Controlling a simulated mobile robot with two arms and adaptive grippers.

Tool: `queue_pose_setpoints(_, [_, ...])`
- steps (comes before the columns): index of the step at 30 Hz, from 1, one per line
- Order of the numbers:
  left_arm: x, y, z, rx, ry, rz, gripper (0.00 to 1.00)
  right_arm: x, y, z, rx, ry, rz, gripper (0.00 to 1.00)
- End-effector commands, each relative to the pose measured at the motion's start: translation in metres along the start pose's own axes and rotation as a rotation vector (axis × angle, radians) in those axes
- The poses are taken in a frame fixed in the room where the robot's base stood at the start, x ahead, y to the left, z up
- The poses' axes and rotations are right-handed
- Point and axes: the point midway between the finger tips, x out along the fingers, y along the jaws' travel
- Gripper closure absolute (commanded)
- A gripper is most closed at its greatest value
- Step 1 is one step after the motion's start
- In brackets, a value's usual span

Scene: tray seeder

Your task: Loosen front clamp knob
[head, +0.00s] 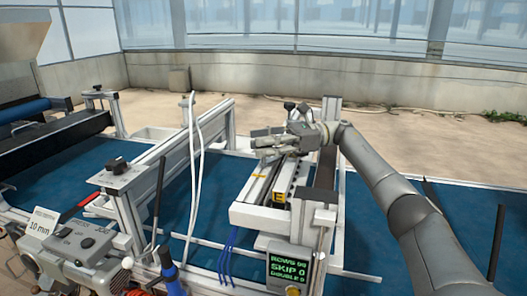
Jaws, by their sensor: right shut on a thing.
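My right gripper (262,143) is above the far part of the seeding unit (267,215), its fingers pointing left. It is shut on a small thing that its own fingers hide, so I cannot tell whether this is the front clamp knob. A black knob (290,105) shows just behind the gripper. Another black knob (118,164) sits on a metal plate on the left frame. My left gripper is not in view.
White hoses (193,150) hang in front of the middle frame. A display box (289,264) reading "ROWS" and "SKIP 0" stands at the front. A grey machine (80,243) and a blue-handled tool (170,275) are at front left. Blue belt (175,185) lies below the frames.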

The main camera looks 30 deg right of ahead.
Motion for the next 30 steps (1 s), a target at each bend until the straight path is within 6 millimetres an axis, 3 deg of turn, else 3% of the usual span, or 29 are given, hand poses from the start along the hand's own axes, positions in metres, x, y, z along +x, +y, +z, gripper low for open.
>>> queue_pose_setpoints(12, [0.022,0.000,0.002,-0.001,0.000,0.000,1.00,0.000,-0.001,0.002,-0.004,-0.007,0.108,0.88])
queue_pose_setpoints(30, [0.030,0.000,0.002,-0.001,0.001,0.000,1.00,0.000,0.000,0.003,-0.005,-0.007,0.164,0.88])
